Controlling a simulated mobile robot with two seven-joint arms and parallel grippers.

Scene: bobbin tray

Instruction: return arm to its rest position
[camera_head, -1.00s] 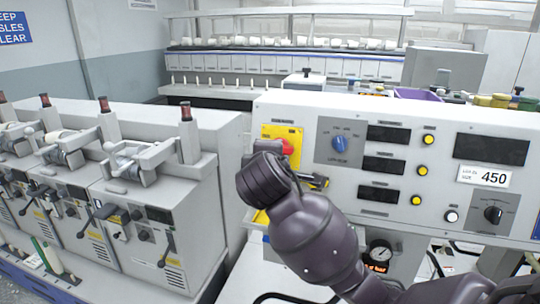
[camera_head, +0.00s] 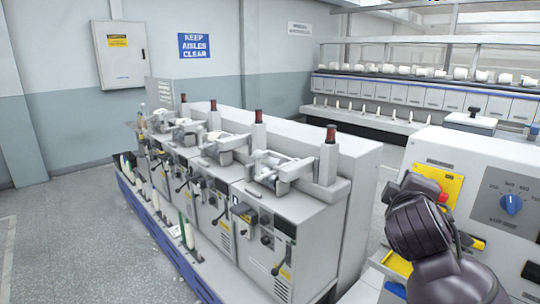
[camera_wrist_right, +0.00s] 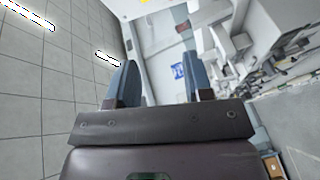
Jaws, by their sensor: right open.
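My right gripper (camera_wrist_right: 160,88) shows in the right wrist view with its two blue-grey fingers apart and nothing between them. In the head view my dark purple right arm (camera_head: 425,225) is raised at the lower right, in front of the control panel; I cannot make out its fingers there. My left arm and left gripper are not in view.
The control panel (camera_head: 470,165) with a blue knob (camera_head: 511,203) stands behind my right arm. A row of grey winding machines (camera_head: 310,225) fills the middle. A rack with white bobbins (camera_head: 460,73) is at the back. Open floor (camera_head: 70,245) lies at the left.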

